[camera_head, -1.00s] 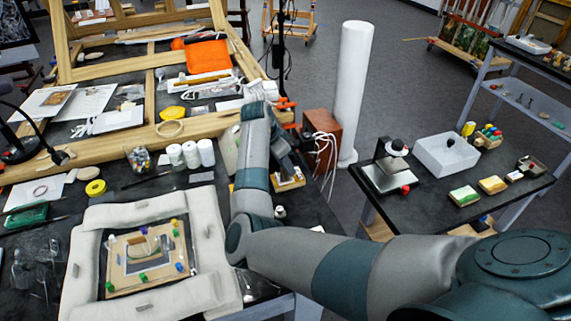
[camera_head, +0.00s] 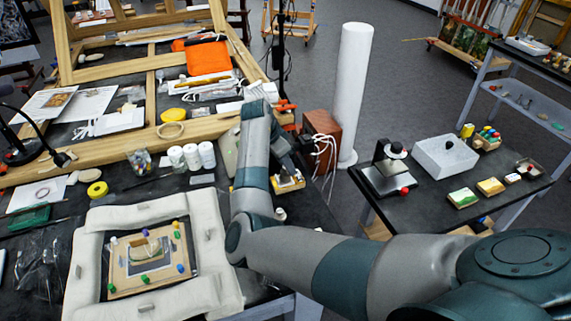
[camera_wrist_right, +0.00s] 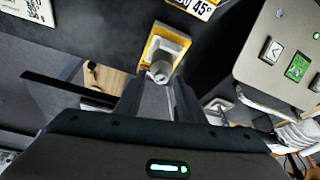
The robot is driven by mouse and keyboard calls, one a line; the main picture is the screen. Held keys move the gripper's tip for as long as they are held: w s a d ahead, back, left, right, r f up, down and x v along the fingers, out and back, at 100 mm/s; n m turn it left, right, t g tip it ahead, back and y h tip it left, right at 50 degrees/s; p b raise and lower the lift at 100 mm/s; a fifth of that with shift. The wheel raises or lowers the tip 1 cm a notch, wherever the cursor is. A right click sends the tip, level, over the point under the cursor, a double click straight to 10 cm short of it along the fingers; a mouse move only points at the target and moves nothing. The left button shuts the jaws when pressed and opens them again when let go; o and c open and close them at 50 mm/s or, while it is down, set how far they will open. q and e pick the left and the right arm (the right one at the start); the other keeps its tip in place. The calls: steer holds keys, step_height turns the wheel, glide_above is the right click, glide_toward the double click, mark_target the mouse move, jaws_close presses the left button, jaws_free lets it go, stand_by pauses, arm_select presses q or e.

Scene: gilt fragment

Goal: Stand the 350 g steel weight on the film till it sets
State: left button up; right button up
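The small grey steel weight (camera_wrist_right: 160,71) stands on a yellow-edged white block (camera_wrist_right: 176,40) in the right wrist view. My right gripper (camera_wrist_right: 157,88) is open, with its two fingers apart and the weight just beyond and between the tips. In the head view the right gripper is mostly hidden by its own arm, beside the yellow block (camera_head: 289,183). The fragment board (camera_head: 120,283) lies inside a ring of pale padded cushions (camera_head: 82,245), with coloured pins around a grey patch. I cannot make out the clear film itself. My left gripper is out of view.
White jars (camera_head: 191,157) and yellow tape (camera_head: 97,189) stand behind the cushions. A box with green lights (camera_wrist_right: 285,55) is close on the right in the wrist view. A brown wooden box (camera_head: 322,130) and a white column (camera_head: 354,95) stand farther back.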

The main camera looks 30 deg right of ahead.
steer(key=shift+r+p, duration=0.4)
steer(key=shift+r, duration=0.15)
steer(key=o, duration=0.5)
steer(key=shift+o, duration=0.2)
steer(key=shift+f, duration=0.1)
steer(key=shift+r+p, duration=2.2)
steer(key=shift+r, duration=0.4)
steer(key=shift+f, duration=0.1)
